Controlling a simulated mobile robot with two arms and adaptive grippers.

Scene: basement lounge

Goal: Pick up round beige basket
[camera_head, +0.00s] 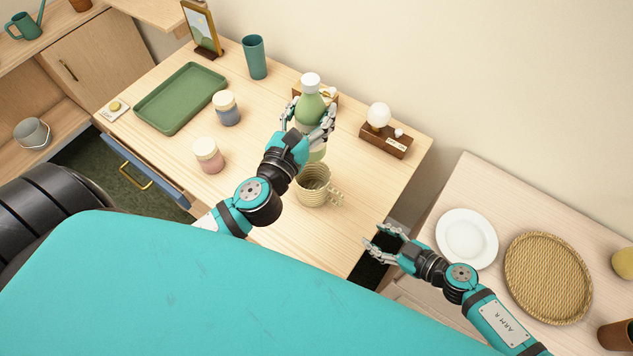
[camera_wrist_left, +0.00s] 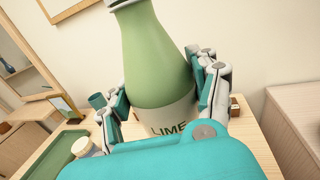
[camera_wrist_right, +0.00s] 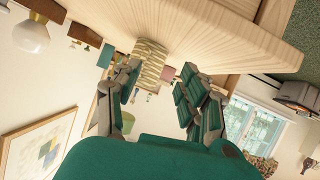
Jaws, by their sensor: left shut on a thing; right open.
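A round beige woven basket (camera_head: 548,278), flat and shallow, lies on the light wooden surface at the right. My right gripper (camera_head: 378,243) is open and empty, left of the basket and of a white plate (camera_head: 467,239), by the gap between the two tables. It also shows open in the right wrist view (camera_wrist_right: 157,95), with no basket between its fingers. My left gripper (camera_head: 307,125) is shut on a green bottle with a white cap (camera_head: 310,100) above the left table. The bottle's "LIME" label shows in the left wrist view (camera_wrist_left: 168,120).
A beige ribbed mug (camera_head: 313,187) stands near the left table's front edge. Two jars (camera_head: 209,156), a green tray (camera_head: 180,98), a teal cup (camera_head: 255,57) and a lamp (camera_head: 379,116) share that table. A brown pot (camera_head: 617,335) stands right of the basket.

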